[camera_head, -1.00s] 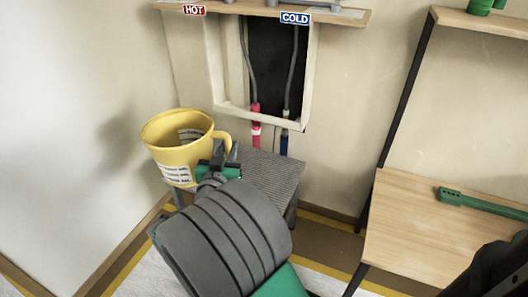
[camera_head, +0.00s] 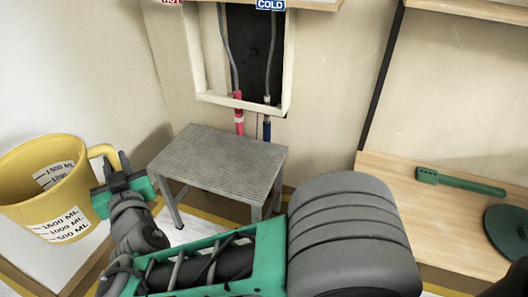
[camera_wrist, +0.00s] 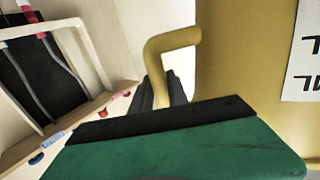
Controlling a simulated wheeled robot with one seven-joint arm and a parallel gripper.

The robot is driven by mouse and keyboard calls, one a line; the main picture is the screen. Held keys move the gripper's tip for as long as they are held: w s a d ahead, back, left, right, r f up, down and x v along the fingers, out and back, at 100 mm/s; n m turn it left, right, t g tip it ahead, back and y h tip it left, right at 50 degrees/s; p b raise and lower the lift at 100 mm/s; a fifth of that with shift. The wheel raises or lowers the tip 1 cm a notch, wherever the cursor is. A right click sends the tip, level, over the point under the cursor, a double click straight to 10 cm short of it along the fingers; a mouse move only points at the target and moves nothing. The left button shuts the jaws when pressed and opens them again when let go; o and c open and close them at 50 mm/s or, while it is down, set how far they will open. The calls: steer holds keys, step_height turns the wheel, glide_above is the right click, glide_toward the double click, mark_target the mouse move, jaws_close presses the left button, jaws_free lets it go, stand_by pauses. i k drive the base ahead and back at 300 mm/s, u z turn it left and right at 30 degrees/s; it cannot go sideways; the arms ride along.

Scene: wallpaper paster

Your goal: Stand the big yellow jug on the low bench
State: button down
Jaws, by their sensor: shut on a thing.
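The big yellow jug (camera_head: 50,185) is at the left of the head view, with white volume labels on its side. It looks roughly upright and stands apart from the bench, to its left. My gripper (camera_head: 115,170) is shut on the jug's handle at its right side; the fingertips are partly hidden. In the wrist view the yellow handle (camera_wrist: 172,45) and the jug's wall (camera_wrist: 245,60) rise beyond my green gripper body. The low bench (camera_head: 220,158) is a grey ribbed step with metal legs, right of the jug. Its top is bare.
A wall recess (camera_head: 252,60) with hot and cold pipes is above the bench. A wooden shelf unit (camera_head: 400,165) stands at the right, holding a green tool (camera_head: 460,182) and a green disc (camera_head: 508,232). Walls close in behind the bench and at the left.

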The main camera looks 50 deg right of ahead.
mark_target(452, 216)
steer(key=z, duration=0.85)
steer(key=k, duration=1.15)
steer(key=z, duration=0.3)
steer(key=i, duration=0.95)
steer(key=z, duration=0.35)
